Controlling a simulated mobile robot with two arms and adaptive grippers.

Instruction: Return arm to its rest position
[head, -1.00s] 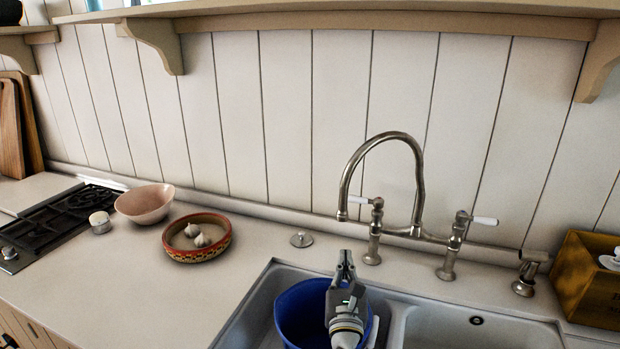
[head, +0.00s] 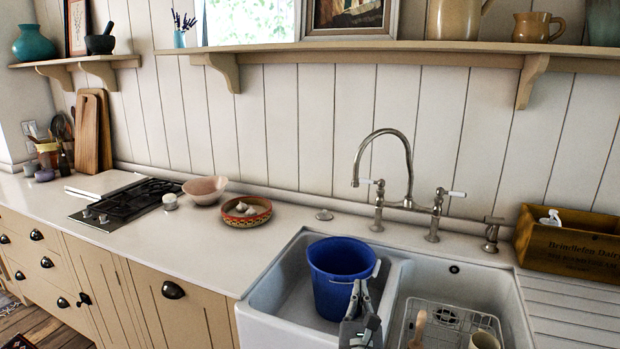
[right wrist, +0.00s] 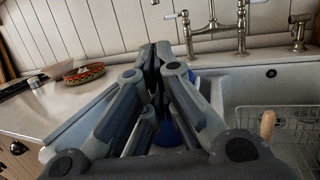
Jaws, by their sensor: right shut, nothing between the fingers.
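My right gripper (head: 360,292) is in the head view at the bottom, in front of the blue bucket (head: 336,258). Its fingers are together and empty. In the right wrist view the gripper (right wrist: 155,55) points toward the back wall, its fingertips touching each other. The bucket stands upright in the left basin of the white double sink (head: 275,292); in the wrist view it is mostly hidden behind the fingers. My left gripper cannot be made out.
The faucet (head: 408,203) stands behind the sink. A dish rack (head: 446,322) with a cup (head: 484,340) and a wooden-handled tool (head: 418,326) is in the right basin. A patterned bowl (head: 246,220) with garlic, a pink bowl (head: 205,196) and a stove (head: 127,203) are left. A wooden crate (head: 570,245) is right.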

